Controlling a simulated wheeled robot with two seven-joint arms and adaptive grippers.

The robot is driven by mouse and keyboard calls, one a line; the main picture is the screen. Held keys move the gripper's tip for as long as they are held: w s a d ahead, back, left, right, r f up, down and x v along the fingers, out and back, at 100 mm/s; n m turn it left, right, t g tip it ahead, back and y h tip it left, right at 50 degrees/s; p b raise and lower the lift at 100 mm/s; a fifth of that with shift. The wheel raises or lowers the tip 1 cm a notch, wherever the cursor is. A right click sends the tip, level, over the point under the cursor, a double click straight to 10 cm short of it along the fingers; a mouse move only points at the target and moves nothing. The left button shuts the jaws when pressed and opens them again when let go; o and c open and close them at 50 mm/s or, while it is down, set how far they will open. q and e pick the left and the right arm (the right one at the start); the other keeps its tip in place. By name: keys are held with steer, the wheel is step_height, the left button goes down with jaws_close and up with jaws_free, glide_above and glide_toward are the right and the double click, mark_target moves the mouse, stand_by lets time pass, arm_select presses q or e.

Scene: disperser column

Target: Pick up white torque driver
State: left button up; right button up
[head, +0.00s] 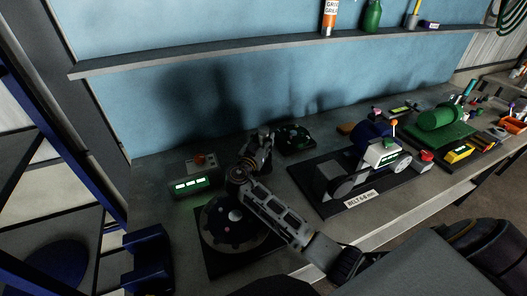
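I cannot make out a white torque driver for certain in the head view; it may be hidden or too small to tell. My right gripper (262,138) is at the end of the arm that reaches in from the lower right. It is over the left part of the workbench (150,190), near a dark round part with a green ring (293,137). Its fingers are dark and small, and I cannot tell whether they are apart or hold anything. My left gripper is not in view.
A disc fixture (218,232) lies beneath my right arm. A green-lit display box (190,185) stands left of it. A belt machine (383,155) and a green motor (436,117) stand to the right. A shelf (250,47) runs above. A blue bin (148,255) is lower left.

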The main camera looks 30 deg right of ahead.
steer(key=shift+r, duration=0.1)
steer(key=c, duration=0.6)
steer(key=shift+o, duration=0.2)
steer(key=shift+r, duration=0.2)
